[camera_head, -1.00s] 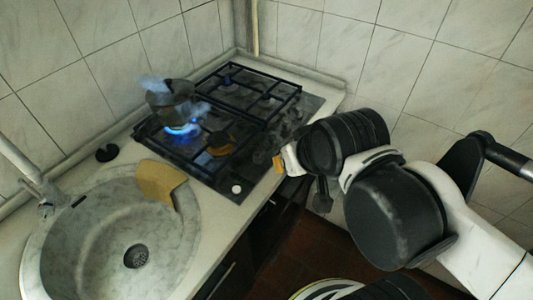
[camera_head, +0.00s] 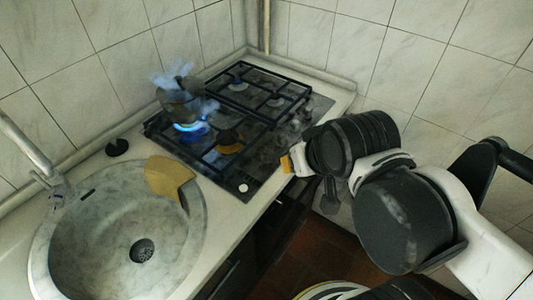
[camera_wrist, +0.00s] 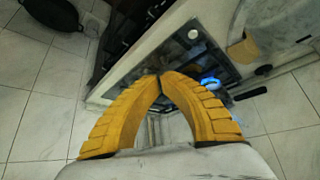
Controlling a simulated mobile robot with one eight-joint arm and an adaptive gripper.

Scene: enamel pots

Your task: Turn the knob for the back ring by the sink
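The gas hob (camera_head: 262,180) is a dark glass plate with black grates, seen in the head view. A small pot (camera_head: 180,100) sits on the back ring by the sink, with a blue flame (camera_head: 190,127) under it and pale vapour around it. Dark knobs (camera_head: 296,128) seem to line the hob's right side; they are too dim to tell apart. My gripper (camera_head: 290,163) is at the hob's right front edge, apart from the pot. In the wrist view its yellow fingers (camera_wrist: 160,76) meet at the tips with nothing between them. The flame also shows there (camera_wrist: 209,81).
The round sink (camera_head: 100,208) is left of the hob, with a tan cloth or board (camera_head: 169,178) over its rim. A white disc (camera_head: 243,187) lies at the hob's front corner. Tiled walls close the back and right. A black pan (camera_wrist: 54,12) shows in the wrist view.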

